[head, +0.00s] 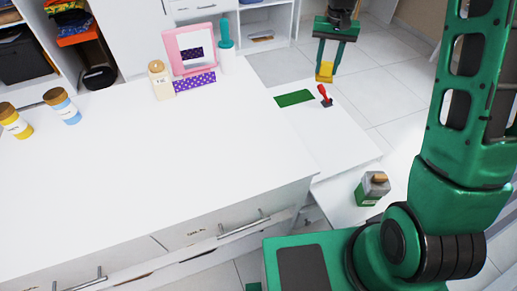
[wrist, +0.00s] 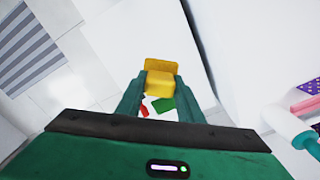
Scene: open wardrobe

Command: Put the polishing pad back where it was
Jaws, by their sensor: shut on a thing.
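My gripper (head: 325,66) is at the top right of the head view, pointing down. It is shut on a yellow block, which I take to be the polishing pad (head: 325,74). In the wrist view the yellow pad (wrist: 161,80) sits between the fingertips, with a wider part at its far end. The pad is held in the air. A flat green rectangle (head: 295,98) and a red-handled tool with a dark base (head: 325,96) are on the lower white surface (head: 325,140), nearer the robot than the gripper in the head view.
The large white top (head: 130,160) holds a pink-framed mirror (head: 171,52), a purple dotted box (head: 195,81), a teal-capped bottle (head: 226,48), a candle-like jar (head: 160,80) and two lidded jars at left. A green-grey container (head: 372,188) stands at lower right. Tiled floor lies beyond.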

